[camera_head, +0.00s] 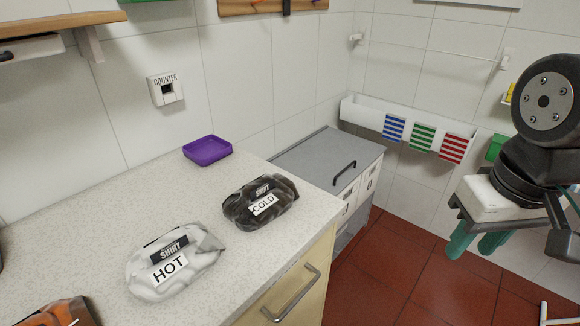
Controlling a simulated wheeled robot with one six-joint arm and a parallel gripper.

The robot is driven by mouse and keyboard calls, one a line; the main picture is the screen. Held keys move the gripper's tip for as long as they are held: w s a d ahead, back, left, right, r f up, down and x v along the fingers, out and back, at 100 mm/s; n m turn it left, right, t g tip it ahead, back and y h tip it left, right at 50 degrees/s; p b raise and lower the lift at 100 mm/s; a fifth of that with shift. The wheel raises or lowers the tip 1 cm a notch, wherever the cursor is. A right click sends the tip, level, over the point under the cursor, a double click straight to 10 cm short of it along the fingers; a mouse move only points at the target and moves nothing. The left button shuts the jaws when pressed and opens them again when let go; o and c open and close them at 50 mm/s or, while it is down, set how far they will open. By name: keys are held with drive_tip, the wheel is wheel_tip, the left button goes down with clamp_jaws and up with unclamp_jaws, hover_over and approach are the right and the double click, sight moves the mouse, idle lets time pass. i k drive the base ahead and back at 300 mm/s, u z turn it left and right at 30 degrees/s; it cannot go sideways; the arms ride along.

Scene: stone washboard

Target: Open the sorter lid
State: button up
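The sorter appears to be the grey-topped cabinet (300,155) past the far end of the counter. Its grey lid lies flat and looks closed, with a black bar handle (345,172) near its right edge. White drawer-like fronts (366,183) show below the lid on the right side. My gripper (473,250) hangs at the right of the view, with its green fingers pointing down. The fingers look apart with nothing between them. It is over the red floor, well to the right of the handle and not touching the cabinet.
On the speckled counter (90,240) lie a white shirt bundle marked HOT (175,262), a black one marked COLD (260,203) and a purple tray (207,150). A white wall rack (365,113) with striped cloths hangs behind. Red floor (405,265) is clear right of the cabinet.

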sight(332, 158)
drive_tip(key=z, duration=1.95)
drive_tip(key=i, duration=1)
drive_tip(key=u, duration=2.25)
